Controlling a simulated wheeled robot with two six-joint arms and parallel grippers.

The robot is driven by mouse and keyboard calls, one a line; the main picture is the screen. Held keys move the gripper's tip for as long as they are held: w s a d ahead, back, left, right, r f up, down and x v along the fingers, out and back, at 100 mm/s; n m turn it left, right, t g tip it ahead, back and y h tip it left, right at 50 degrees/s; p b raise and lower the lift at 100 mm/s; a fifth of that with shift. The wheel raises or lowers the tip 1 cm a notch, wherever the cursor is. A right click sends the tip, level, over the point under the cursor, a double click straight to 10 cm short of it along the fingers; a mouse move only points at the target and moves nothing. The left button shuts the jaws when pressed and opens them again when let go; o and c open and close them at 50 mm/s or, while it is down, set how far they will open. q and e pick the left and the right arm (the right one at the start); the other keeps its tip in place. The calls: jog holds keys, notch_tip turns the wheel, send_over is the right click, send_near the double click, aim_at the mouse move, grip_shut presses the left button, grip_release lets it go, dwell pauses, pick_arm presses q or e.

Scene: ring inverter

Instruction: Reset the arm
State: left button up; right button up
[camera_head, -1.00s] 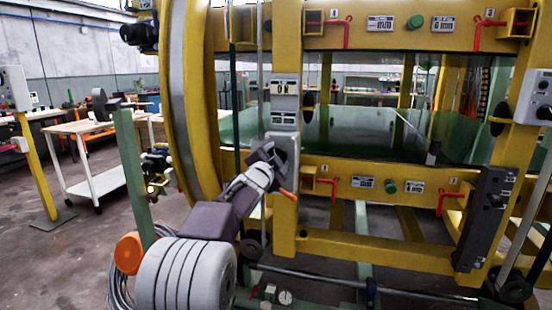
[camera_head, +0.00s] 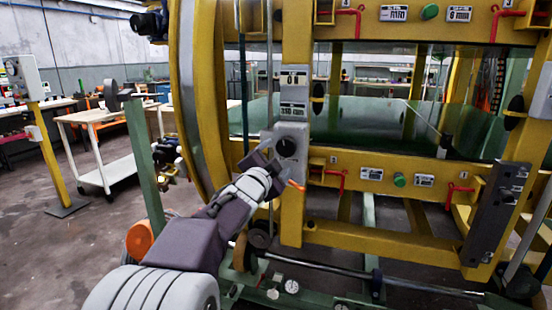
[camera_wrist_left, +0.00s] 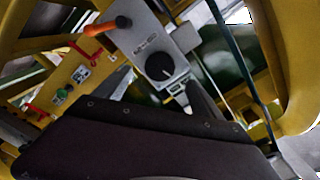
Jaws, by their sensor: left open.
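My left gripper (camera_head: 272,165) reaches in from the lower left of the head view, in front of the yellow ring inverter frame (camera_head: 293,205). Its jaws are open and empty. It is just below and left of a grey control box with a black round knob (camera_head: 287,147). The knob also shows in the left wrist view (camera_wrist_left: 160,66), apart from the gripper body. An orange-tipped lever (camera_head: 296,186) sticks out right of the gripper, and it shows in the left wrist view (camera_wrist_left: 108,26). My right gripper is out of view.
A white cart (camera_head: 100,150) stands at the left on open floor. A green post (camera_head: 145,165) rises left of my arm. Red handles (camera_head: 330,180) and green knobs (camera_head: 400,180) line the yellow beam. A grey rail (camera_head: 370,279) runs low in front.

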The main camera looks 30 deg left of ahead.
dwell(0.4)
pick_arm(q)
jog(key=w+d+f+m+h, duration=0.1)
jog(key=w+d+f+h, duration=0.15)
jog(key=d, duration=0.45)
jog(key=s+d+f+n+g+h, duration=0.15)
jog(key=d+f+g, duration=0.4)
jog(key=f, duration=0.85)
jog(key=s+d+f+n+g, duration=0.3)
jog(key=s+f+g, duration=0.2)
jog(key=s+f, duration=0.65)
jog(key=s+d+f+n+g, duration=0.3)
jog(key=s+f+n+g, duration=0.15)
jog(key=s+f, duration=0.75)
notch_tip(320, 180, up, 34)
jog(key=s+g+p, duration=0.1)
jog(key=s+p, duration=0.1)
jog(key=p, duration=3.1)
jog(key=shift+a+h, duration=0.2)
jog(key=shift+h, duration=0.1)
